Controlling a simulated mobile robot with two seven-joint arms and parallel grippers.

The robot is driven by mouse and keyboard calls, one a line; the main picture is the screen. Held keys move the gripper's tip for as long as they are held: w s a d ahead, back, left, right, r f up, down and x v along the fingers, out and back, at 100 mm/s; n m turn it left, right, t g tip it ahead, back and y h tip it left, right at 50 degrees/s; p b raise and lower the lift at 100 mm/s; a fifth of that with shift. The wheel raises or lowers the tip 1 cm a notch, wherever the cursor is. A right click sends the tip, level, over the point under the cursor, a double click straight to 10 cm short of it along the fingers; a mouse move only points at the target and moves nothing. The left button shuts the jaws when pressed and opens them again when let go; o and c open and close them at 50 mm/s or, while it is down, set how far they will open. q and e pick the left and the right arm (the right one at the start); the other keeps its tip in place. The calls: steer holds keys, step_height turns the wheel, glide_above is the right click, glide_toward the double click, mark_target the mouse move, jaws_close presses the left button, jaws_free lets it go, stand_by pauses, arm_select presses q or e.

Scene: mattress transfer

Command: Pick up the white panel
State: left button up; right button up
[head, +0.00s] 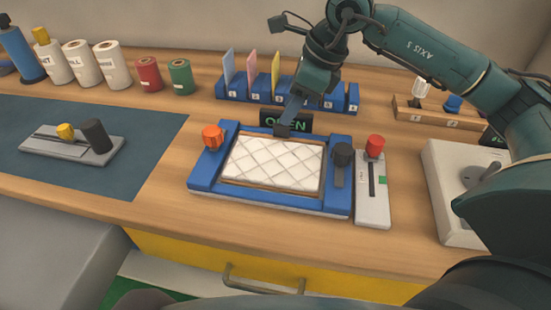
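The white panel (272,165) is a quilted rectangle with a diamond pattern. It lies flat inside the blue frame (205,183) in the middle of the table. An orange knob (212,137) is at the frame's back left corner and a black knob (342,154) is on its right side. My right gripper (287,127) points down at the frame's back edge, behind the panel and apart from it. Its fingers overlap in this view, so its opening cannot be told. My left gripper is not in view.
A dark sign reading OPEN (305,123) stands behind the frame. A red-knobbed slider (372,190) sits just right of it. A blue rack (235,92) with coloured cards is at the back. A blue-grey mat (150,125) with a small device lies left. A white box (445,165) stands right.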

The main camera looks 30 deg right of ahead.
mark_target(275, 155)
steer(key=x, duration=0.5)
steer(key=shift+s+d+f, duration=0.15)
steer(key=shift+d, duration=0.05)
steer(key=shift+c, duration=0.4)
jaws_close()
